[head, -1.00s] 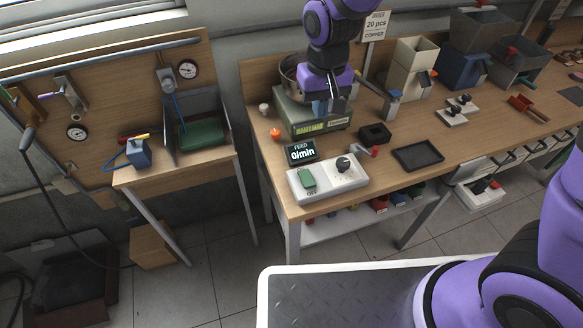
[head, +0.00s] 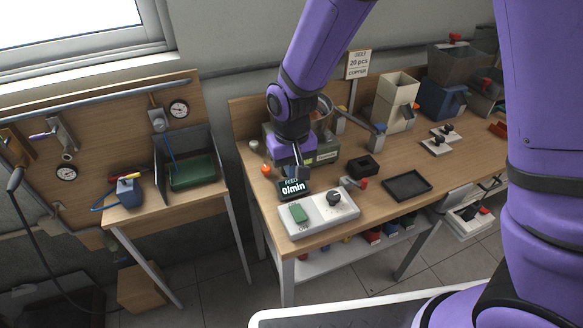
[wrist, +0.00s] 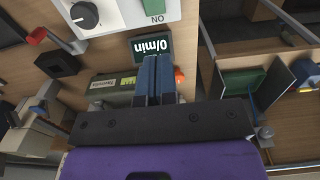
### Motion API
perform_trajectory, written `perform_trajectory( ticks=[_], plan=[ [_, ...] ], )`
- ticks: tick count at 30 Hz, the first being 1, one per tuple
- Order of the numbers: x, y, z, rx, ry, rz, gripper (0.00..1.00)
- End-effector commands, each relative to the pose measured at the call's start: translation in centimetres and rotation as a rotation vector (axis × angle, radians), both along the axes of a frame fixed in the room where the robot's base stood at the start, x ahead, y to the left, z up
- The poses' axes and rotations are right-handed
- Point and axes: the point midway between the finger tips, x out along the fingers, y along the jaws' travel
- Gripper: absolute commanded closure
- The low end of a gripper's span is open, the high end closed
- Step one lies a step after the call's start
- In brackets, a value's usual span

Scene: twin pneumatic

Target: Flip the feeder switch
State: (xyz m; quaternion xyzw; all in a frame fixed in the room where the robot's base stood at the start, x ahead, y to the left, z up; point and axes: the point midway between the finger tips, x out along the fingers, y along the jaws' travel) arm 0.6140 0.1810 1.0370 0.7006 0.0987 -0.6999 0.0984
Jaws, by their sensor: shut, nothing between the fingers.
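The feeder switch is a green rocker (head: 298,213) on the left of a white control box (head: 318,218) at the bench's front left corner. OFF is printed by its front edge. In the wrist view the green rocker (wrist: 154,8) is cut by the top edge, with ON printed upside down beside it. A small display (head: 293,188) behind the box reads 0/min. My gripper (head: 300,174) points down behind the box, near the display, apart from the switch. Its blue fingers (wrist: 155,62) are together and empty.
A black knob (head: 334,199) sits on the box's right half. A black block (head: 363,167), a red-tipped lever (head: 360,183) and a dark tray (head: 407,186) lie to the right. An orange button (head: 266,170) is at the left. The feeder unit (head: 325,153) stands behind my gripper.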

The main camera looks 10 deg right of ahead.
Motion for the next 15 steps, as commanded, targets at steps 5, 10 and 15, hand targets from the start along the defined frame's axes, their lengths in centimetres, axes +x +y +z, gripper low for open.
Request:
perform_trajectory(
  ticks=[5,10,15],
  plan=[
    [-0.1,-0.1,-3.4,-0.003,0.004,0.001,1.0],
    [-0.1,-0.1,-6.4,-0.003,0.004,0.001,1.0],
    [-0.1,-0.1,-8.8,-0.002,0.004,0.001,1.0]
  ],
)
